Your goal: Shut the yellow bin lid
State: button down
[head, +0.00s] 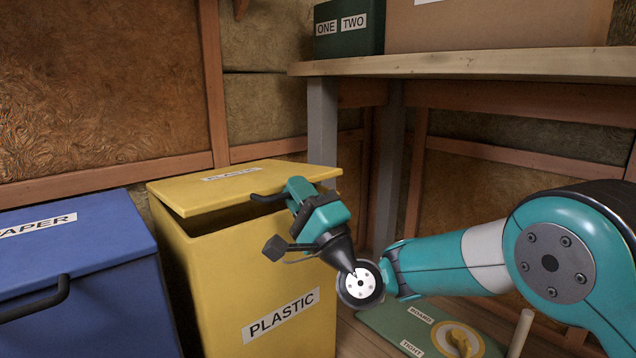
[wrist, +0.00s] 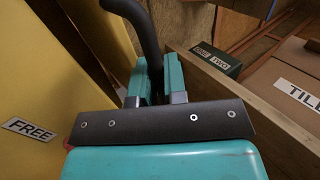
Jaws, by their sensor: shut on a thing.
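The yellow bin (head: 225,275) marked PLASTIC stands left of the middle in the head view. Its yellow lid (head: 225,190) is tilted slightly open, with a narrow shadowed gap under its front edge. A dark bar handle (head: 267,197) sits on the lid's front edge. My gripper (head: 292,190) is at the right part of this handle and is shut on it. In the wrist view the dark handle (wrist: 143,30) runs up from between my gripper's fingers (wrist: 155,85). The bin's inside is hidden.
A blue bin (head: 85,265) with a closed lid stands close on the left. A wooden bench (head: 480,64) at the back right carries a green box (head: 348,40) and a brown box (head: 500,22). A green board (head: 400,325) with a yellow knob lies on the floor.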

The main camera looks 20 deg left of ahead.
jog(key=shift+w+f, duration=0.1)
jog(key=shift+f, duration=0.05)
jog(key=c, duration=1.2)
grip_release()
